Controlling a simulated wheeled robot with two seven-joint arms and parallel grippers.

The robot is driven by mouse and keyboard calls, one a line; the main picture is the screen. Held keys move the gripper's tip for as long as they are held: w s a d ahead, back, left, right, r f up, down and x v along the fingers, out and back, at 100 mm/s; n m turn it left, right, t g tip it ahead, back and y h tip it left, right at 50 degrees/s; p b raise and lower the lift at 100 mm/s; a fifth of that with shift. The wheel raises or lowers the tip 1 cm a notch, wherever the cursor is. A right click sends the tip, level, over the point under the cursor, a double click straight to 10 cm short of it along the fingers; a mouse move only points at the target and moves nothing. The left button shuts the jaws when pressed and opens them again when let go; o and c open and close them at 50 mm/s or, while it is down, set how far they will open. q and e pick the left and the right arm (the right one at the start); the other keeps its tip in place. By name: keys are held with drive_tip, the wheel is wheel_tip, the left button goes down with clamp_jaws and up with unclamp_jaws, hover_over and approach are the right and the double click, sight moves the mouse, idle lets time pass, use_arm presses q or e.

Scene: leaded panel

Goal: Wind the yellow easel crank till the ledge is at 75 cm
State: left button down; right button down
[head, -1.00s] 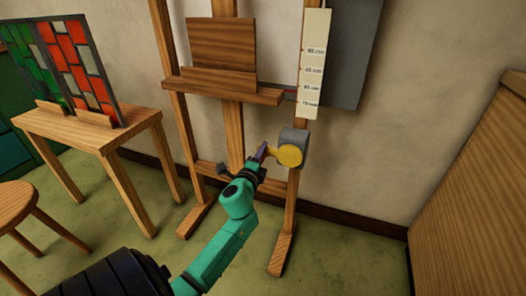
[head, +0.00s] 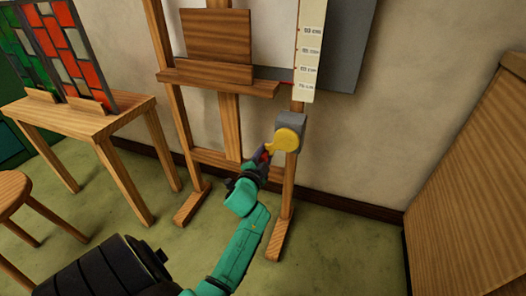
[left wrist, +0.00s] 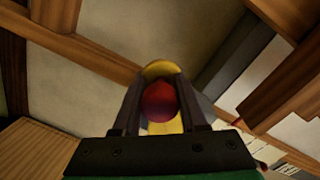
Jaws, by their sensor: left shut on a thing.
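The yellow crank (head: 287,139) sits on a grey box (head: 293,122) on the easel's right leg, its arm pointing down-left. My left gripper (head: 264,157) is shut on the crank's red knob, which shows between the fingers in the left wrist view (left wrist: 159,102) with the yellow crank (left wrist: 160,69) behind. The wooden ledge (head: 215,79) carries a brown board (head: 215,35). A small red pointer (head: 287,83) right of the ledge is close to the lowest mark on the white scale (head: 309,60), which seems to read 75 cm. My right gripper is not in view.
A wooden table (head: 85,118) with leaded glass panels (head: 65,50) stands left of the easel. A round stool (head: 12,190) is at the left edge, and a wooden cabinet (head: 475,190) is at right. The green floor between easel and cabinet is clear.

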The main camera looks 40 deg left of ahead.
use_arm(q)
drive_tip(key=shift+d+f, duration=0.2)
drive_tip(key=shift+f, duration=0.2)
drive_tip(key=shift+c, duration=2.3)
unclamp_jaws()
drive_tip(key=shift+r, duration=0.15)
